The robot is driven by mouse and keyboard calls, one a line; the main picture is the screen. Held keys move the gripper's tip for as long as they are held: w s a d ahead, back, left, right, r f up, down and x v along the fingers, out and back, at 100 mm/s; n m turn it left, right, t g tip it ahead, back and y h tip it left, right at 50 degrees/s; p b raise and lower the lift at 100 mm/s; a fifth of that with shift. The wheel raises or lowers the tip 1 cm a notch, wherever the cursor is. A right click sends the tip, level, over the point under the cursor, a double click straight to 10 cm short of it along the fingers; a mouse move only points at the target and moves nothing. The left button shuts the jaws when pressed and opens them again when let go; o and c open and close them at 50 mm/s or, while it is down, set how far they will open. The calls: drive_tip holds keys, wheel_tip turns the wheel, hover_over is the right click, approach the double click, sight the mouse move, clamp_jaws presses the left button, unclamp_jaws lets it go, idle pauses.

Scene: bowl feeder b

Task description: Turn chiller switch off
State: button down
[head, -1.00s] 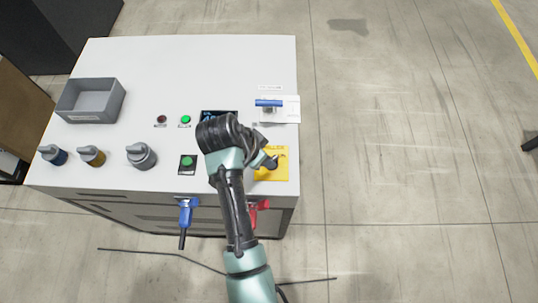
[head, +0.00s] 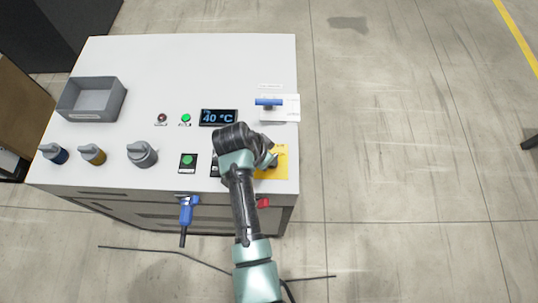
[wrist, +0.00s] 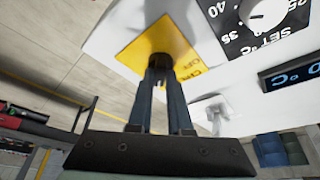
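The chiller switch sits on a yellow plate (head: 280,173) at the front right of the white cabinet top. In the wrist view the yellow plate (wrist: 140,50) carries partly covered dark lettering. A dark switch part (wrist: 172,42) shows at the fingertips. My gripper (wrist: 162,72) points at it with two narrow, nearly parallel dark fingers close together, a small gap between them. Whether they grip the switch cannot be told. In the head view my gripper (head: 270,160) hides most of the switch, so its position cannot be read.
A display (head: 218,117) reads 40 °C. A set-temperature dial (wrist: 262,12) is beside the yellow plate. A blue-handled part (head: 269,102) stands behind. Grey knobs (head: 142,153), a green button (head: 188,160) and a grey bin (head: 91,98) are to the left. A blue-handled tool (head: 186,212) hangs in front.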

drive_tip(key=shift+n, duration=0.4)
drive_tip(key=n+p, duration=0.1)
drive_tip(key=n+y+p, duration=0.1)
drive_tip(key=shift+s+d+r+n+t, duration=0.1)
drive_tip(key=shift+s+d+n+t, duration=0.05)
drive_tip(key=shift+n+t, duration=0.25)
drive_tip(key=n, duration=0.1)
drive_tip(key=n+y+p, duration=0.1)
drive_tip(key=n, duration=0.1)
drive_tip(key=n+y+p, duration=0.1)
drive_tip(key=n, duration=0.1)
drive_tip(key=shift+d+t, duration=0.25)
drive_tip(key=shift+t, duration=0.05)
drive_tip(key=n+y, duration=0.1)
drive_tip(key=n, duration=0.2)
drive_tip(key=n+y, duration=0.1)
drive_tip(key=n, duration=0.1)
drive_tip(key=shift+d+n+b, duration=0.2)
drive_tip(key=shift+n+b, duration=0.1)
drive_tip(key=shift+n, duration=0.1)
drive_tip(key=shift+w+d+n+g+y+b, duration=0.15)
drive_tip(key=shift+n+g+y+b, duration=0.5)
drive_tip(key=shift+n, duration=1.25)
drive_tip(key=c, duration=0.8)
unclamp_jaws()
drive_tip(key=shift+c, duration=0.2)
drive_tip(key=b+v, duration=0.1)
drive_tip(key=v, duration=1.1)
drive_tip(key=shift+r+b, duration=0.4)
